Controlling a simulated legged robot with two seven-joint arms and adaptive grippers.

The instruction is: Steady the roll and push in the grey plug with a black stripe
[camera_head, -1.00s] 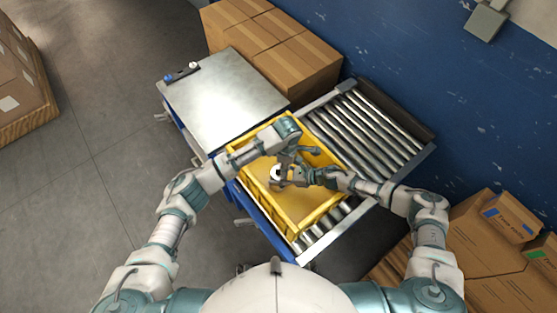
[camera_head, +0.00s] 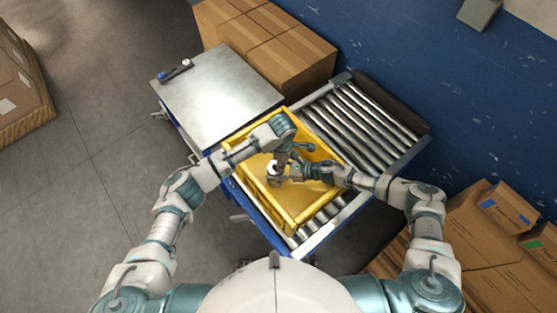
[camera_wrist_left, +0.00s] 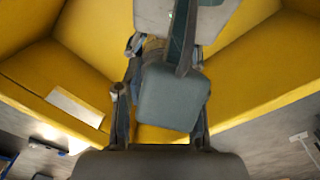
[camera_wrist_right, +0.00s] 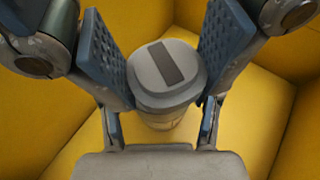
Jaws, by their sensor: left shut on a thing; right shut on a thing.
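The grey plug with a black stripe (camera_wrist_right: 166,68) shows in the right wrist view, between the two blue textured pads of my right gripper (camera_wrist_right: 165,62). My right gripper is shut on it. A pale yellowish cylinder, the roll (camera_wrist_right: 162,119), shows just below the plug, mostly hidden. I cannot tell how deep the plug sits. My left gripper (camera_wrist_left: 160,115) is shut on the roll; in its view a grey block covers most of what it holds. In the head view, my left gripper (camera_head: 282,155) and right gripper (camera_head: 290,172) meet over the yellow crate.
The yellow crate (camera_head: 311,216) has raised walls around both grippers and stands on a roller conveyor (camera_head: 365,125). Cardboard boxes (camera_head: 270,45) stand behind, and more boxes (camera_head: 490,240) stand at the right.

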